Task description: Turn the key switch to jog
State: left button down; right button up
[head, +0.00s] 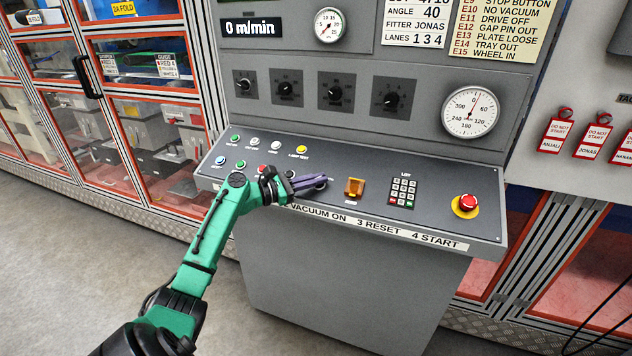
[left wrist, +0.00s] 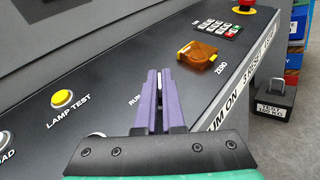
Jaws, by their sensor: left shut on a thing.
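My left gripper (head: 316,184) reaches over the sloping console desk from the left, its purple fingers low at the panel. In the left wrist view its two fingers (left wrist: 159,76) are closed around a thin pale piece, which looks like the key of the key switch (left wrist: 159,84). The rest of the switch is hidden by the fingers. A "RUN" label shows just left of the fingers, partly covered. I cannot read the switch's position or a jog mark. My right gripper is not in view.
An amber cover (head: 354,187) marked "ZERO" in the wrist view sits right of the fingers. Beyond are a keypad (head: 403,191) and a red stop button (head: 467,202). A yellow lamp test button (head: 301,150) and other buttons lie to the left. Dials fill the upright panel behind.

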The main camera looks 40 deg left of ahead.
pick_arm(q)
jog(key=shift+r, duration=0.15)
jog(key=c, duration=1)
grip_release()
jog(key=shift+w, duration=0.1)
jog(key=shift+s+a+f, duration=0.15)
jog(key=shift+s+f, duration=0.1)
jog(key=shift+s, duration=0.15)
jog(key=b+v, duration=0.2)
jog(key=v, duration=1.1)
jog(key=shift+s+a+r, duration=0.15)
jog(key=shift+s, duration=0.25)
